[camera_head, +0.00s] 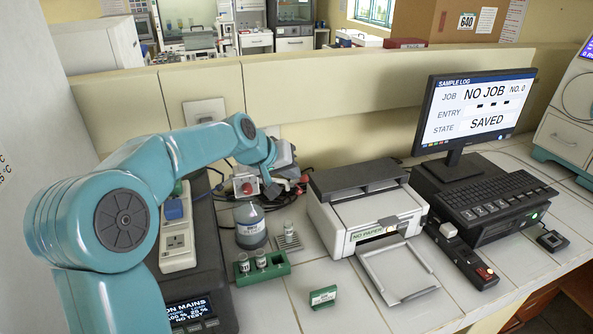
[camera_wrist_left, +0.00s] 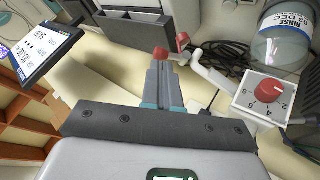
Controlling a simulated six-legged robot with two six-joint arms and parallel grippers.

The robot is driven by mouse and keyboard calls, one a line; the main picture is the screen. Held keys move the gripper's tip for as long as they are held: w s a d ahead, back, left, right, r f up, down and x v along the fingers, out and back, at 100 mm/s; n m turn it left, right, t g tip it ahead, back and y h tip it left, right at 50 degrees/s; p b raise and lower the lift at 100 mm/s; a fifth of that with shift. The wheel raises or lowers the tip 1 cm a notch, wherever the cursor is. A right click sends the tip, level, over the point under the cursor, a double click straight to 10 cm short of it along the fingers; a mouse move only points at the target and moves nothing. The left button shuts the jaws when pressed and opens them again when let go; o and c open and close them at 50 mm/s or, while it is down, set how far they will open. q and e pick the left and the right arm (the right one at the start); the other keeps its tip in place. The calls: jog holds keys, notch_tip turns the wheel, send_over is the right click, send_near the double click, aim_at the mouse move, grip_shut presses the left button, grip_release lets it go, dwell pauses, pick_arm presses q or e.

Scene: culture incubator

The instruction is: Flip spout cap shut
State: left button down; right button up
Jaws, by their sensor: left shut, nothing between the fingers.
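In the head view my gripper (camera_head: 284,160) partly hides the spout. Whether the cap stands open is unclear. My right gripper is out of view.
A green rack (camera_head: 262,270) with small vials stands in front of the bottle, and another vial (camera_head: 289,229) sits on a grey rack beside it. The printer (camera_head: 368,215) is close on the right. Black cables (camera_head: 325,165) lie behind. A power strip (camera_head: 178,238) is at left.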

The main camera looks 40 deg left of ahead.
aim_at(303, 177)
pick_arm(q)
jog(key=shift+x, duration=1.2)
jog(key=shift+w+f, duration=0.1)
jog(key=shift+w+f, duration=0.1)
jog(key=shift+w, duration=0.05)
jog(key=shift+a+p, duration=0.1)
jog(key=shift+p, duration=0.2)
